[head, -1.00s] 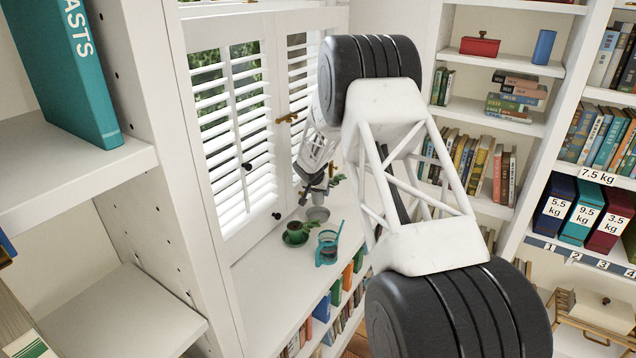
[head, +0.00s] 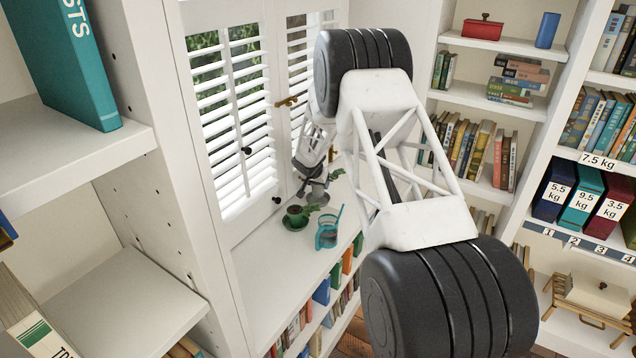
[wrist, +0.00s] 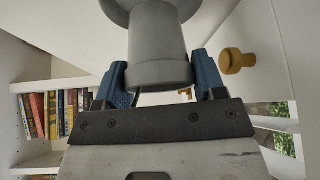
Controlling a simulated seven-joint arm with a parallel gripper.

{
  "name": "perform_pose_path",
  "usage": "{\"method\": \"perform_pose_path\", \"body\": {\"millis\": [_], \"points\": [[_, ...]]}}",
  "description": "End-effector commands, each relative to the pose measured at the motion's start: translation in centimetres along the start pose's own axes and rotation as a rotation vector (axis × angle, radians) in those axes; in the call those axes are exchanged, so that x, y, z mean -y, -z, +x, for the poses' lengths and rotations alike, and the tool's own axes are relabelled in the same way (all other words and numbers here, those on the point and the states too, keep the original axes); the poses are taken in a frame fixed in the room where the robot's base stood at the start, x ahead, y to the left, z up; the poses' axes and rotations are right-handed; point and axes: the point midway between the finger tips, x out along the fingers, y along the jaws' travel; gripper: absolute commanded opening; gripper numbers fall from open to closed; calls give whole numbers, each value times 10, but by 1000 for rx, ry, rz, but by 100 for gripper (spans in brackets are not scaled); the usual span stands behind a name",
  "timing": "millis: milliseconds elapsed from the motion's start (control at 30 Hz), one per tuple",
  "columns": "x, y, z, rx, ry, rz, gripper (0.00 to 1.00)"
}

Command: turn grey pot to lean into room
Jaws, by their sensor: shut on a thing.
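The grey pot (wrist: 157,38) fills the space between the blue fingers of my gripper (wrist: 160,80) in the wrist view. Its thicker rim is nearest the camera, and a wider round grey form, probably its saucer (wrist: 150,7), shows at the far end. In the head view my gripper (head: 311,181) is over the windowsill by the shutters, with the grey pot small and mostly hidden there.
White shutters (head: 235,120) rise behind; a brass knob (wrist: 237,60) is near my gripper. The front sill is clear.

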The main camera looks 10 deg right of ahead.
Motion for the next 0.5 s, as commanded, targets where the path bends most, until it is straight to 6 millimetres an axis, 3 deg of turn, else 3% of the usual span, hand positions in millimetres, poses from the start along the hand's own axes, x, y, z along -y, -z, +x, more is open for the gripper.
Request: {"method": "perform_pose_path", "body": {"millis": [500], "points": [[0, -10, 18, 0, 0, 0, 26]]}}
